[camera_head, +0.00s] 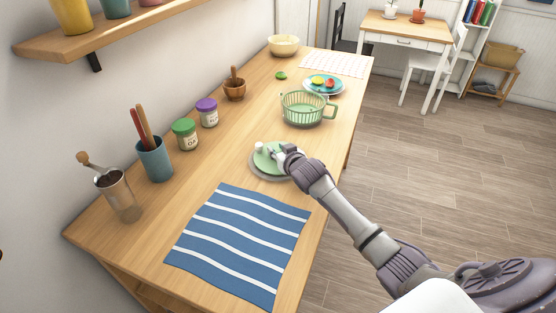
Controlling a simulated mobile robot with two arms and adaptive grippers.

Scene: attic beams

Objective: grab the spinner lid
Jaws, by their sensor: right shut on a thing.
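The spinner lid (264,164) is a round pale green disc with a greyish rim and a small light knob on top. It is on the wooden counter, just behind the blue striped cloth. My right gripper (275,154) reaches over it from the right and is shut on it near the top. The fingers and wrist hide part of the lid's right side, and the exact contact is too small to make out. I cannot tell whether the lid is clear of the counter. My left gripper is not in view.
A green colander (306,109) stands behind the lid. The striped cloth (238,240) lies flat in front.

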